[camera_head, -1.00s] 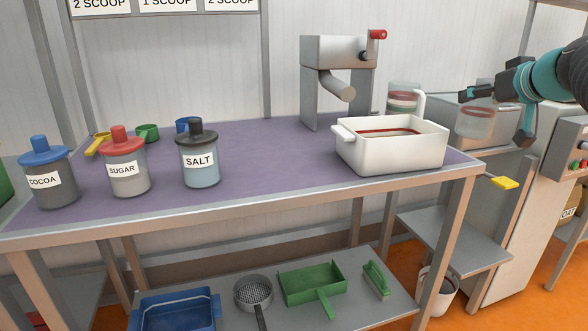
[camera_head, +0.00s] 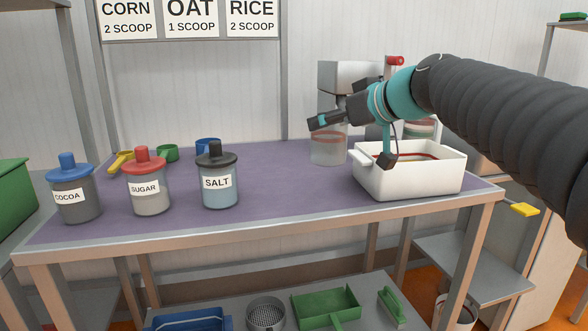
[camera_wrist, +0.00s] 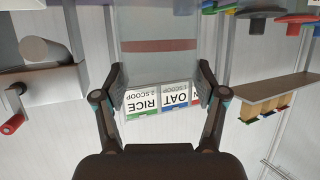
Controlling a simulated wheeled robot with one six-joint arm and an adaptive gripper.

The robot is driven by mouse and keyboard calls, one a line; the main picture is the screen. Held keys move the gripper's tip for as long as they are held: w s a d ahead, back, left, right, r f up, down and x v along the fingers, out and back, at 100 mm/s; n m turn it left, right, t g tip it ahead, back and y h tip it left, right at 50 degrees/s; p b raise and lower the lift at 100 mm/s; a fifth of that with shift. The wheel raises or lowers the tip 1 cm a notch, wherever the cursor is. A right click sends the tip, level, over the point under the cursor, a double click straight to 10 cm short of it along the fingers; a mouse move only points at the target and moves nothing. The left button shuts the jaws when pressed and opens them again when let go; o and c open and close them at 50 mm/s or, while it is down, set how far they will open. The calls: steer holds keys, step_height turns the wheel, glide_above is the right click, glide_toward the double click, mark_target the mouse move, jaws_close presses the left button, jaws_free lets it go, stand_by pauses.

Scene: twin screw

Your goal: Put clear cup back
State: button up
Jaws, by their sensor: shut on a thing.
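The clear cup (camera_head: 327,149) is see-through with a red band near its top. My gripper (camera_head: 322,123) is shut on it near the rim, and the cup looks upright at the back of the purple tabletop, left of the white bin. I cannot tell whether its base touches the table. In the wrist view the cup (camera_wrist: 160,25) fills the top middle between the two fingers of my gripper (camera_wrist: 160,88). Another clear container with a red band (camera_head: 420,128) stands behind the white bin, partly hidden by my arm.
The white bin (camera_head: 430,182) sits at the table's right end. The grey machine with a red knob (camera_head: 340,76) stands behind the cup. Jars of cocoa (camera_head: 76,200), sugar (camera_head: 150,192) and salt (camera_head: 219,187) stand left. The middle of the purple tabletop (camera_head: 285,185) is clear.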

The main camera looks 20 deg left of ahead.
mark_target(324, 152)
steer(key=shift+w+a+f, duration=0.4)
steer(key=shift+a+f, duration=1)
steer(key=shift+f, duration=0.15)
steer(key=shift+w+a+f, duration=0.4)
steer(key=shift+a+f, duration=0.95)
steer(key=shift+f, duration=0.15)
steer(key=shift+w+a+f, duration=0.4)
steer(key=shift+a+f, duration=1)
steer(key=shift+f, duration=0.15)
steer(key=shift+f, duration=0.15)
steer(key=o, duration=1.3)
steer(key=shift+s+d+r, duration=0.1)
steer(key=shift+d+r, duration=0.05)
steer(key=shift+r, duration=0.1)
steer(key=b+v, duration=0.1)
steer(key=v, duration=1)
steer(key=shift+s+d+r, duration=0.15)
steer(key=shift+s+d, duration=0.05)
steer(key=shift+d, duration=0.05)
steer(key=shift+d, duration=0.1)
